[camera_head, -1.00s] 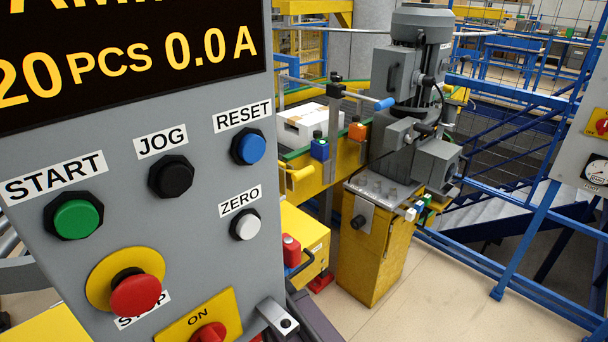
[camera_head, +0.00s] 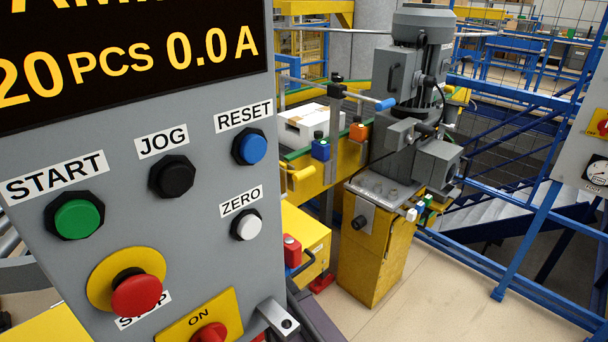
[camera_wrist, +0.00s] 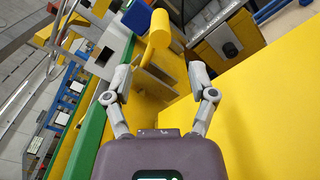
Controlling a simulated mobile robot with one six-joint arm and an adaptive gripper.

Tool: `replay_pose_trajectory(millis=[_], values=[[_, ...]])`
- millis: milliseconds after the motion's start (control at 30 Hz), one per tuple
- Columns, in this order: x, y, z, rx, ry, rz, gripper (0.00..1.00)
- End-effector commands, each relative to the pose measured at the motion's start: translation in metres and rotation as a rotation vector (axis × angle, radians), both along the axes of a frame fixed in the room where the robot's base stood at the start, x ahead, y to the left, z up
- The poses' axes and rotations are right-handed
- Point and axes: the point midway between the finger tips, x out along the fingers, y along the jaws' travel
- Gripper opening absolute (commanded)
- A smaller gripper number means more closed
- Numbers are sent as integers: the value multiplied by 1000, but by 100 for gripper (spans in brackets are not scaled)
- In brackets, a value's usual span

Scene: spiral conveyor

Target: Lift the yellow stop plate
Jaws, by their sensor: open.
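In the wrist view my gripper (camera_wrist: 159,72) is open, its two grey fingers apart with nothing held between them. Just ahead of the fingertips is a yellow part with a rounded upright piece (camera_wrist: 159,32) and stepped yellow blocks below it. I cannot tell for sure whether this is the stop plate. In the head view a yellow handle-like part (camera_head: 299,176) sits at the near end of the yellow conveyor side; it may be the same part. My gripper does not show in the head view.
A broad yellow surface (camera_wrist: 265,105) fills the right of the wrist view; a green strip (camera_wrist: 91,135) runs along the left. A grey control panel (camera_head: 205,190) blocks much of the head view. A white box (camera_head: 300,124) lies on the conveyor beside a grey motor machine (camera_head: 412,75).

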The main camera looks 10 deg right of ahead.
Motion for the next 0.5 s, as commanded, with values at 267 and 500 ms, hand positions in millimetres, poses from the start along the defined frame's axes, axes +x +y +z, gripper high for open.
replay_pose_trajectory(millis=[267, 500], values=[[22, -33, 0, 0, 0, -3, 73], [42, -62, 0, 0, 0, -1, 73]])
